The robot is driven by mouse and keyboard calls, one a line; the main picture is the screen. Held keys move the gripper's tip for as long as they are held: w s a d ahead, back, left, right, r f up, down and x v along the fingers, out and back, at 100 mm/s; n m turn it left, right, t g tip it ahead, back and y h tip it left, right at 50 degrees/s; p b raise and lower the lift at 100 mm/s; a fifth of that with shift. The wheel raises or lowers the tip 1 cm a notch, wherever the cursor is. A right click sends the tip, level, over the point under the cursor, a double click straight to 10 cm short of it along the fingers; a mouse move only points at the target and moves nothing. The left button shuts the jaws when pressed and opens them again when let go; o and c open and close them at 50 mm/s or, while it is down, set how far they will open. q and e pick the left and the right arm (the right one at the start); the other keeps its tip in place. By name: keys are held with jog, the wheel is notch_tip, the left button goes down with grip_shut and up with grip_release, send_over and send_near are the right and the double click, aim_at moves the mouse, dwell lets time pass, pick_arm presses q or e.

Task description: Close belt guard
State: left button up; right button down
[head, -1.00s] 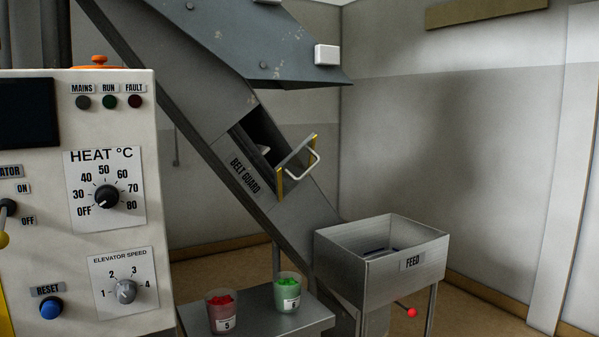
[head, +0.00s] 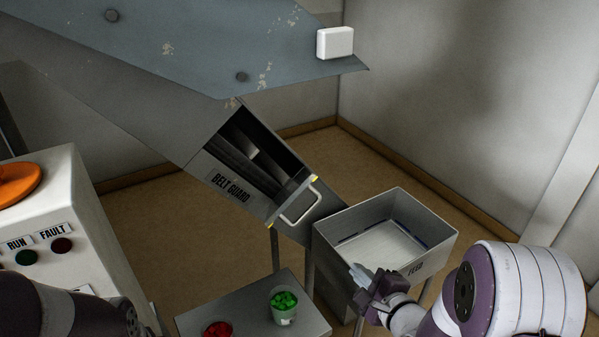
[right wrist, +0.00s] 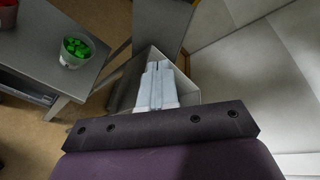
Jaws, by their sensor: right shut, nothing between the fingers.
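The belt guard (head: 293,203) is a hinged flap with yellow edges and a pale bar handle (head: 301,207). It stands up at the lower end of a dark opening (head: 253,152) in the sloping grey chute, and the opening is uncovered. The label "BELT GUARD" is on the chute's side. My right gripper (head: 361,276) is shut and empty, in front of the feed bin, below and to the right of the handle and apart from it. In the right wrist view its fingers (right wrist: 157,84) lie together over the bin. My left gripper is not visible; only part of my left arm shows at lower left.
The feed bin (head: 335,249) stands right of the chute's lower end. A small table (head: 245,309) holds a cup of green pieces (head: 284,307) and red pieces (head: 217,330). A grey hood (head: 200,45) overhangs the chute. The control cabinet (head: 50,210) is at left.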

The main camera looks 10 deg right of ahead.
notch_tip(320, 180, up, 4)
jog(key=s+a+m+t+y, duration=0.2)
jog(key=m, duration=0.2)
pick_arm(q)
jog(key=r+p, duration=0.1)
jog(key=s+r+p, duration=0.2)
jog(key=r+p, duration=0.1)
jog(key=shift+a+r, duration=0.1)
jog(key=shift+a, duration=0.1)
pick_arm(e)
jog(key=r+x, duration=0.1)
jog(key=x, duration=1.2)
jog(key=shift+w+a+r, duration=0.25)
jog(key=shift+a+r, duration=0.1)
jog(key=shift+a, duration=0.1)
jog(key=shift+r, duration=0.1)
